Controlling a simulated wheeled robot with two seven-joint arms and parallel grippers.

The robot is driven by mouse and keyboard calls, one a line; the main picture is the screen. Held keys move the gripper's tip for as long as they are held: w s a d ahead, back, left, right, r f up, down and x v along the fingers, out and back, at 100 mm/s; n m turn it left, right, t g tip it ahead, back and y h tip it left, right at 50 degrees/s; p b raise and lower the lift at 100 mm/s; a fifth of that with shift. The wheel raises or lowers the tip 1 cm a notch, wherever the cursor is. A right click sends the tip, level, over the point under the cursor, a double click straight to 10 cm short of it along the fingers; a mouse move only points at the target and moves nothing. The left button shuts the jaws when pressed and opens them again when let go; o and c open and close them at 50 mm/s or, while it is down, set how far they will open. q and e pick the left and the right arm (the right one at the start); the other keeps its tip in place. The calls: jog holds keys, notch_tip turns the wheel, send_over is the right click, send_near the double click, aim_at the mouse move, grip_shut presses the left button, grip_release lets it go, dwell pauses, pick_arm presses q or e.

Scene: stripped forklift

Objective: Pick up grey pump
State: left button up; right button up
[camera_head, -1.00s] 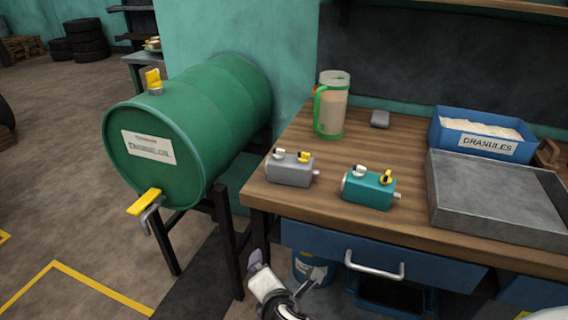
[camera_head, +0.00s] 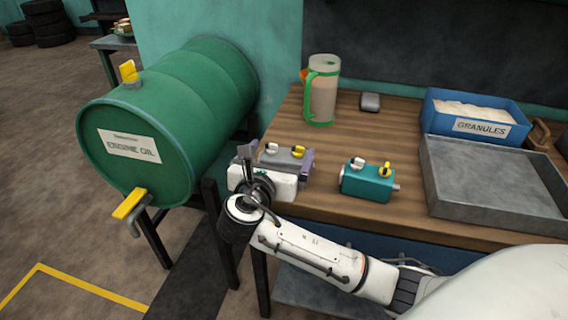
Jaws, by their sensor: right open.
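The grey pump (camera_head: 284,155) sits near the left end of the wooden workbench, with a white knob and a yellow knob on top. My right gripper (camera_head: 277,157) is open at the pump, with one finger by its left end and the other by its right end. The white gripper body hides the pump's front and lower part. I cannot tell whether the fingers touch it. A similar teal pump (camera_head: 368,181) stands to the right on the bench, apart from the gripper. My left gripper is not in view.
The wooden workbench (camera_head: 400,134) also holds a green-handled jug (camera_head: 322,92), a small grey block (camera_head: 370,102), a blue granules bin (camera_head: 478,119) and a grey metal tray (camera_head: 495,185).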

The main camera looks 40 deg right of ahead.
aim_at(285, 154)
jog(key=x, duration=0.3)
jog(key=shift+w+d+f, duration=0.15)
jog(key=shift+w+d, duration=0.05)
jog(key=shift+d, duration=0.1)
